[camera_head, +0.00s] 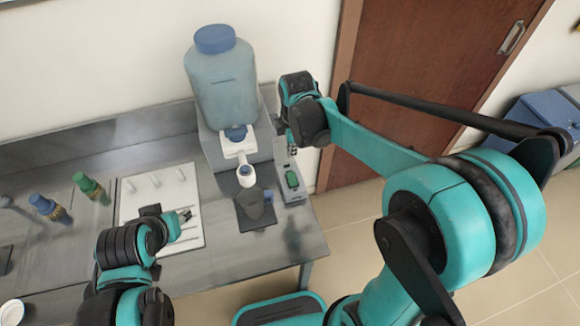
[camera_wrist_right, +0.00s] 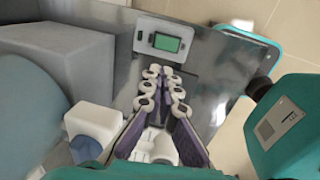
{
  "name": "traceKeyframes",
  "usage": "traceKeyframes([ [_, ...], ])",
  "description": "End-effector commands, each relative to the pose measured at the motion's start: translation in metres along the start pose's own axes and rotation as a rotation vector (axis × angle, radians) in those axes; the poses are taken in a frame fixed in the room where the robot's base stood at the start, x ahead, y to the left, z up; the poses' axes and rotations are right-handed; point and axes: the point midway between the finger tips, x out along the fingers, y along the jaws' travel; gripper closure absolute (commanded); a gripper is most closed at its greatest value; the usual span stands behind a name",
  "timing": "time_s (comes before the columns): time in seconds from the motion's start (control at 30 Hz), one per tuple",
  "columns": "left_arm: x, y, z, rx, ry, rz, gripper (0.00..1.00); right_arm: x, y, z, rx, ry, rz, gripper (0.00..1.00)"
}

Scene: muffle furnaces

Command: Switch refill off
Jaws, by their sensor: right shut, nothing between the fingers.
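A large blue water bottle (camera_head: 222,85) with a blue cap stands on a grey dispenser body (camera_head: 263,141) with a white spout. To its right, a narrow grey unit (camera_head: 291,196) carries a green rectangular part (camera_head: 292,180); whether this is a switch or a display I cannot tell. The green part also shows in the right wrist view (camera_wrist_right: 166,44), just beyond my fingertips. My right gripper (camera_head: 292,151) is shut and empty, above the back end of the grey unit. Its fingers (camera_wrist_right: 161,80) are together in the wrist view. My left gripper (camera_head: 186,215) is over a white board; its jaws are too small to judge.
A dark container (camera_head: 255,204) stands on a dark pad below the spout. The white pegged board (camera_head: 187,235) lies left of it. Blue (camera_head: 43,205) and green (camera_head: 88,185) capped items stand farther left. The bench's right edge is close to the grey unit, with a brown door (camera_head: 425,55) behind.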

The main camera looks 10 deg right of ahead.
Motion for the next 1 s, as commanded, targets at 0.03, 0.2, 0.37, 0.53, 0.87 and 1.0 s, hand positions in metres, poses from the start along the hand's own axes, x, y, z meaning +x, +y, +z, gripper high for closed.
traceKeyframes([
  [0.03, 0.001, 0.0, 0.001, 0.0, 0.0, 0.0, 0.6, 0.003, 0.0, 0.0, 0.0, 0.0, 0.0, 1.0],
  [0.2, 0.006, 0.0, 0.004, 0.0, 0.0, 0.0, 0.6, 0.025, 0.0, 0.0, 0.001, 0.0, 0.0, 1.0],
  [0.37, 0.015, 0.0, 0.01, 0.0, 0.0, 0.0, 0.6, 0.06, 0.0, 0.0, 0.001, 0.0, 0.001, 1.0],
  [0.53, 0.023, 0.0, 0.016, 0.0, 0.0, 0.0, 0.6, 0.096, 0.0, 0.0, 0.001, 0.0, 0.001, 1.0],
  [0.87, 0.032, 0.0, 0.023, 0.0, 0.0, 0.0, 0.6, 0.136, 0.0, 0.0, 0.001, 0.0, 0.001, 1.0],
  [1.0, 0.032, 0.0, 0.023, 0.0, 0.0, 0.0, 0.6, 0.139, 0.0, 0.0, 0.002, 0.0, 0.001, 1.0],
])
